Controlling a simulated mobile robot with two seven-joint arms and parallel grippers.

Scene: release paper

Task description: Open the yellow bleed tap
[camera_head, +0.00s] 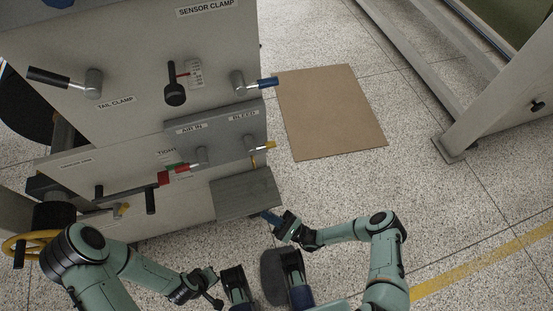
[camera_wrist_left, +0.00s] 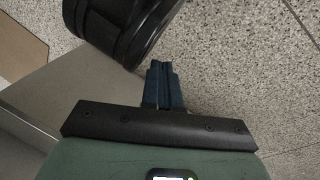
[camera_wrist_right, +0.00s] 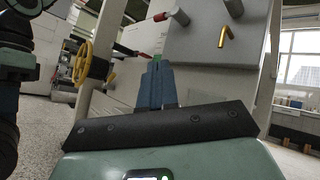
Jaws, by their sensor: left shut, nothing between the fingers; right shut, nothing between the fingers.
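My right gripper (camera_head: 265,214) is shut and empty. It is below the tap, by the lower right corner of the machine, clearly apart from the tap. My left gripper (camera_wrist_left: 163,68) is shut and empty, low in front of the machine and far from the tap.
A red-handled valve (camera_head: 172,175) is left of the tap under the AIR IN label. A brown board (camera_head: 331,112) lies on the open floor to the right.

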